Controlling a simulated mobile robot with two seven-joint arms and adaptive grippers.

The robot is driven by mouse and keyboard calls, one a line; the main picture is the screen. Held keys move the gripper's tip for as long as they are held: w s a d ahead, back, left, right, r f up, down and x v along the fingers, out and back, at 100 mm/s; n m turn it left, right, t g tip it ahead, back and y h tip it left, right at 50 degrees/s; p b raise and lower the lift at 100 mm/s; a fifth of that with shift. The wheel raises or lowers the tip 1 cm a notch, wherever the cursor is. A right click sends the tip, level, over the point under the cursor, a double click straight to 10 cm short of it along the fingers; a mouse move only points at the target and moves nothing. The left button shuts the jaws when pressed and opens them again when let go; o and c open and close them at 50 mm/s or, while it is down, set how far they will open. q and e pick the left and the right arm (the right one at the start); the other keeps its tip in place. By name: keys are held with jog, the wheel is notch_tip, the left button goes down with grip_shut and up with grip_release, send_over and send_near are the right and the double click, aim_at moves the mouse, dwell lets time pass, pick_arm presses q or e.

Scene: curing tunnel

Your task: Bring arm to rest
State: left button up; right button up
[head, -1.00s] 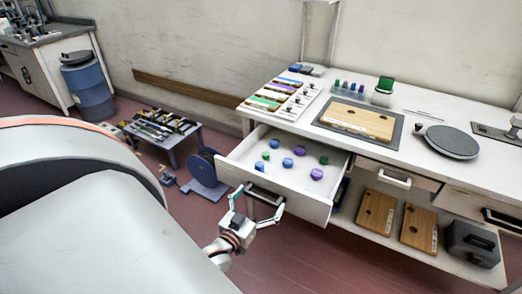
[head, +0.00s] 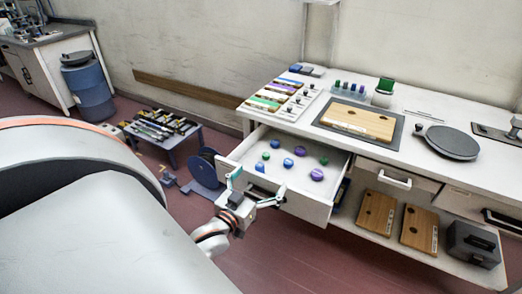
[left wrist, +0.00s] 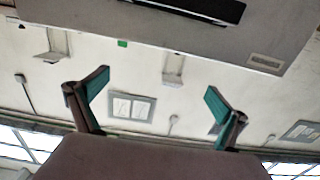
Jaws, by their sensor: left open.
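My left gripper (head: 258,186) is open in front of the pulled-out white drawer (head: 312,207), its fingers spread and empty. The drawer's dark handle (head: 257,192) shows partly behind the fingers in the head view. In the left wrist view, the open gripper (left wrist: 158,92) has teal-padded fingers wide apart with only distant wall between them. The drawer front (left wrist: 265,45) and its dark handle (left wrist: 190,10) lie across the top of that view, clear of the fingertips. My right gripper is not in view.
Several blue, green and purple knobs, one a purple knob (head: 317,174), lie in the drawer. The white workbench (head: 400,150) holds a wooden board (head: 358,121) and a dark round plate (head: 452,142). A low tool table (head: 190,140) and a blue reel (head: 203,175) stand left of the drawer.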

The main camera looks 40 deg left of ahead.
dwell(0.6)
pick_arm(q)
jog(key=s+d+f+m+g+h, duration=0.3)
jog(key=s+d+f, duration=0.3)
jog(key=d+f, duration=0.4)
jog(key=s+d+f+m+g+h, duration=0.3)
jog(key=s+d+f, duration=0.4)
jog(key=d+f, duration=0.3)
jog(key=d+m+h, duration=0.1)
jog(key=d, duration=0.1)
jog(key=shift+s+d+g, duration=0.2)
jog(key=shift+d+g, duration=0.1)
jog(key=shift+d, duration=0.05)
